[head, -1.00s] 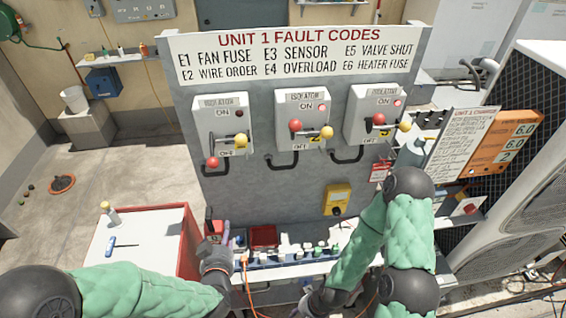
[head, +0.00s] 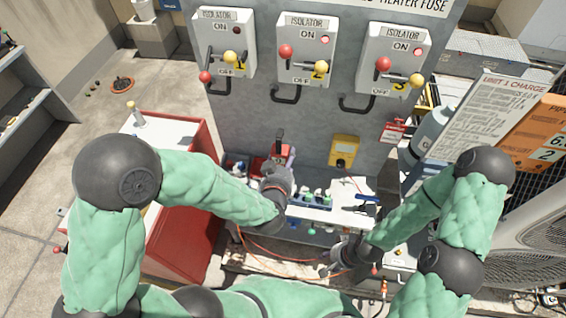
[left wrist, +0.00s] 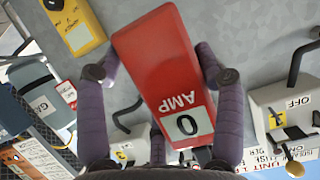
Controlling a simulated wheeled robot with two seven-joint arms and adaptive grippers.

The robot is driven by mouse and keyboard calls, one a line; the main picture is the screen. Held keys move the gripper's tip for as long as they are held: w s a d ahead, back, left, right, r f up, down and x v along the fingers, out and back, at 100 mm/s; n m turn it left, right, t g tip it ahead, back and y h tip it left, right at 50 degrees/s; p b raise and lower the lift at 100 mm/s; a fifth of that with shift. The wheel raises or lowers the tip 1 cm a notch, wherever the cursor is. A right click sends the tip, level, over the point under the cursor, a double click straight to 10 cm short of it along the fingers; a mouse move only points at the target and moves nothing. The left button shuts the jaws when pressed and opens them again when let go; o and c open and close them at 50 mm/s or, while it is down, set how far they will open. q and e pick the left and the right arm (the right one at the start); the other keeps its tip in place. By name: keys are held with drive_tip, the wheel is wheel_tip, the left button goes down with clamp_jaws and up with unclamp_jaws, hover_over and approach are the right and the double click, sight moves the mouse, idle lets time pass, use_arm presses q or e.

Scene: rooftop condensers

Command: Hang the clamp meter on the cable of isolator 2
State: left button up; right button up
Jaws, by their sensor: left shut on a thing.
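The red clamp meter (head: 271,151), with its dark jaw upward, is in my left gripper (head: 281,165), low in front of the grey panel. In the left wrist view the meter (left wrist: 160,62) shows "AMP" and a 0 display between the purple fingers of my left gripper (left wrist: 163,78). Isolator 2 (head: 301,68) is the middle grey box. Its black cable (head: 286,98) loops below it, above and apart from the meter. My right gripper (head: 335,268) is low at the bench front; its finger opening is not clear.
Isolator 1 (head: 217,50) and isolator 3 (head: 389,73) flank it, with their own black loops. A yellow meter (head: 343,149) hangs on the panel to the right. A bench (head: 330,213) with small bottles lies below. A red cabinet (head: 200,215) stands left.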

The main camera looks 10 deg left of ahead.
use_arm(q)
drive_tip(key=shift+w+d, duration=0.1)
drive_tip(key=shift+w+a, duration=0.2)
drive_tip(key=shift+w, duration=0.45)
drive_tip(key=shift+w+b, duration=1.2)
drive_tip(key=shift+w, duration=6.15)
drive_tip(key=shift+s+f+b, duration=0.1)
drive_tip(key=shift+f+b, duration=0.4)
drive_tip(key=shift+f, duration=0.25)
drive_tip(key=o, duration=1.4)
